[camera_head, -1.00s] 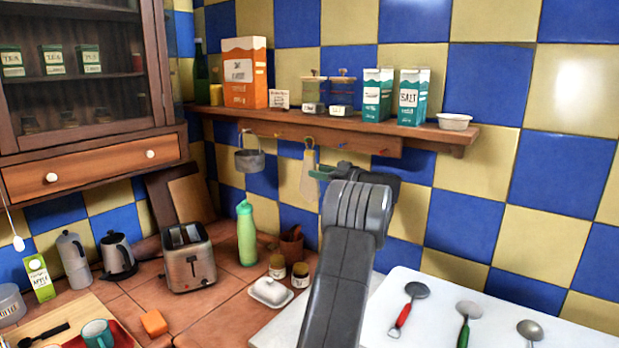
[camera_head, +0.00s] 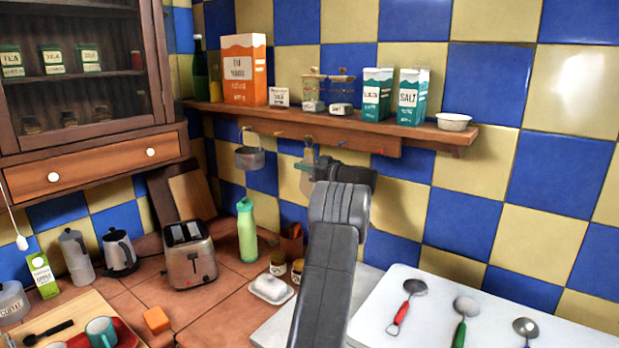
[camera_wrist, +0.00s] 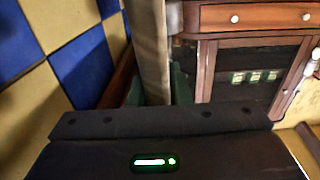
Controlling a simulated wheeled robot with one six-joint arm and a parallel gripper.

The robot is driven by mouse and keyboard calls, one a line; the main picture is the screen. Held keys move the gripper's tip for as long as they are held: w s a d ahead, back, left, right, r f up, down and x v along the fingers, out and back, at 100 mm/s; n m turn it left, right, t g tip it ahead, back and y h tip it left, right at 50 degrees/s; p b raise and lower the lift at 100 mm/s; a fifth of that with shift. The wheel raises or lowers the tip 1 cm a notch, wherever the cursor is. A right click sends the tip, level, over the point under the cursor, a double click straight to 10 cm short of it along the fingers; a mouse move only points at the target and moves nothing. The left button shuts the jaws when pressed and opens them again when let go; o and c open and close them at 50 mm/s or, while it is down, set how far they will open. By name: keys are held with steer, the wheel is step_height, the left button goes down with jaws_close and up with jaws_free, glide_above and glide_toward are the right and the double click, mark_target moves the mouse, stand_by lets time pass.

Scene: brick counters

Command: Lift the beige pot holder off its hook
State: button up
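The beige pot holder (camera_head: 309,156) hangs under the wooden shelf, mostly hidden behind my gripper in the head view. In the wrist view the pot holder (camera_wrist: 150,45) is a long upright strip, seen close up. My gripper (camera_head: 304,172) is at the pot holder, below the row of hooks. In the wrist view its green fingertips (camera_wrist: 158,88) stand on either side of the pot holder's lower part, close to it. I cannot tell whether they press on it. The hook and loop are not clear.
The wooden shelf (camera_head: 330,122) bears boxes and jars just above my gripper. A grey metal pot (camera_head: 249,157) hangs to the left. The tiled wall (camera_head: 480,220) is close behind. A green bottle (camera_head: 246,230) and toaster (camera_head: 190,255) stand on the counter.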

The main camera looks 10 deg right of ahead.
jaws_close()
steer(key=shift+r, duration=0.1)
steer(key=shift+r, duration=0.5)
steer(key=s+a+b, duration=0.5)
steer(key=s+a, duration=0.7)
steer(key=shift+s+a+r, duration=0.2)
steer(key=shift+s+a, duration=0.2)
